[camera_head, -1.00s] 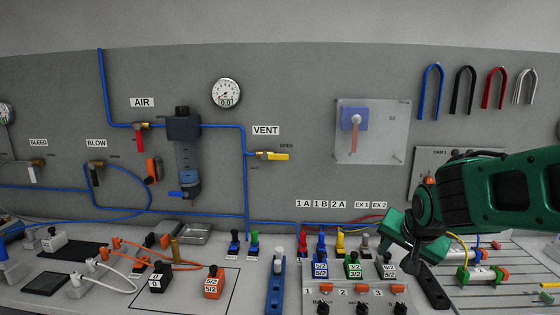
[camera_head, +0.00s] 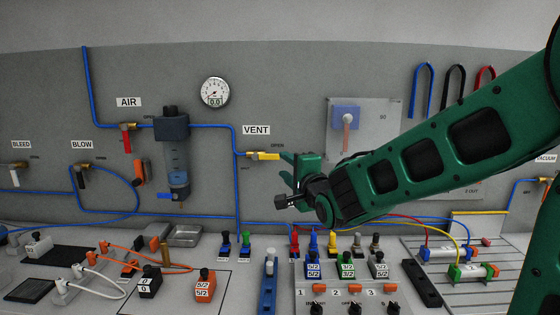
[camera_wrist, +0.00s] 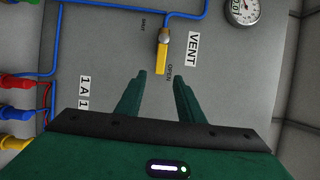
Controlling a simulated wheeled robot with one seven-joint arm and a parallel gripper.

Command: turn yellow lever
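The yellow lever (camera_head: 264,156) is on the VENT valve on the grey wall panel, under the VENT label. It lies horizontal, pointing right toward the word OPEN. In the wrist view the yellow lever (camera_wrist: 162,58) lies ahead of the fingers, roughly in line with the gap between them. My gripper (camera_head: 288,178) is just right of and slightly below the lever in the head view. In the wrist view my gripper (camera_wrist: 160,82) has its two green fingers apart with nothing between them. It does not appear to touch the lever.
A blue pipe (camera_head: 237,200) runs down from the valve. A red AIR lever (camera_head: 127,143) and a pressure gauge (camera_head: 215,92) are to the left and above. A plate with a blue switch (camera_head: 345,116) is to the right. Coloured connectors and valve blocks (camera_head: 346,262) crowd the bench below.

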